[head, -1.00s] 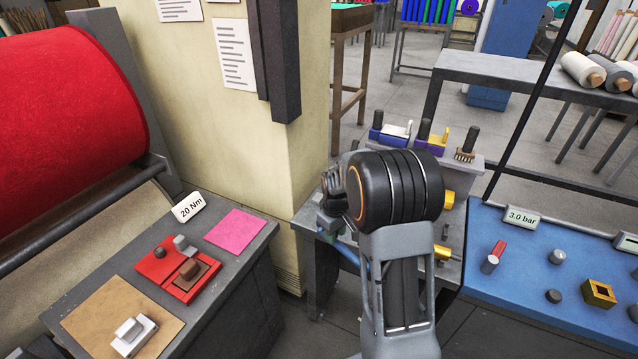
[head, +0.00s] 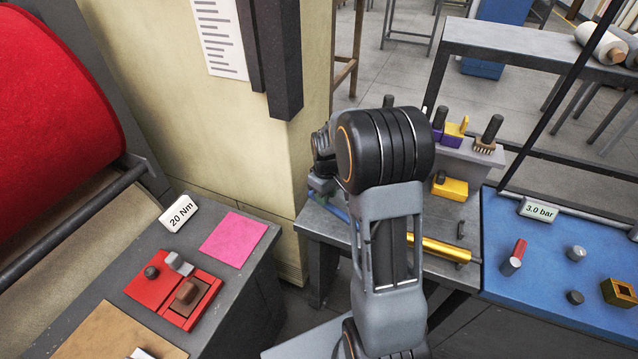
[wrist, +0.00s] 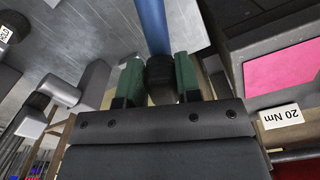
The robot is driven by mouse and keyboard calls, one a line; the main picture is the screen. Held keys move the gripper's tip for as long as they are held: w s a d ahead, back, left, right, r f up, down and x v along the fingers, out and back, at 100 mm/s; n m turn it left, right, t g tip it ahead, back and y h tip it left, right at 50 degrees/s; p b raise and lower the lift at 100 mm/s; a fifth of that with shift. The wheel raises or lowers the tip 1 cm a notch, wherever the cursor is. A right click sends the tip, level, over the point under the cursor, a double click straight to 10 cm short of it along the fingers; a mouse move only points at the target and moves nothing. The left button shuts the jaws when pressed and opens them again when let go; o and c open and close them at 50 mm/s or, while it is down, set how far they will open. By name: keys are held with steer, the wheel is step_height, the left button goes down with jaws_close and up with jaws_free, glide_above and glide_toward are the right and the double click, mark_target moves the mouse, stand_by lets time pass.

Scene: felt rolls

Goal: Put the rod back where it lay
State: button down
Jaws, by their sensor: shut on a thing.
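A blue rod (wrist: 152,28) with a black end shows between the green fingers of my gripper (wrist: 158,75) in the wrist view. The fingers are shut on the black part, and the blue part runs away from them over a grey metal surface. In the head view a short piece of the blue rod (head: 337,213) shows by my gripper (head: 321,186), over the left end of the grey bench (head: 320,224). My arm hides the rest of the rod. I cannot tell whether the rod touches the bench.
A gold bar (head: 440,249) lies on the bench, partly behind my arm. A grey rack (head: 465,158) with handled tools stands at its back. A blue table (head: 540,290) is to the right. The left table holds a red tray (head: 150,290) and a pink sheet (head: 233,236).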

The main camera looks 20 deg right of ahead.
mark_target(325, 208)
steer(key=shift+w+a, duration=0.1)
steer(key=shift+w, duration=0.05)
stand_by(0.3)
steer(key=shift+f+b, duration=2.3)
steer(key=shift+f, duration=0.65)
steer(key=shift+f+b, duration=0.4)
steer(key=shift+f, duration=0.15)
steer(key=c, duration=0.7)
jaws_free()
steer(key=shift+c, duration=0.2)
steer(key=shift+r, duration=0.2)
step_height(325, 208, up, 14)
steer(key=shift+f, duration=0.25)
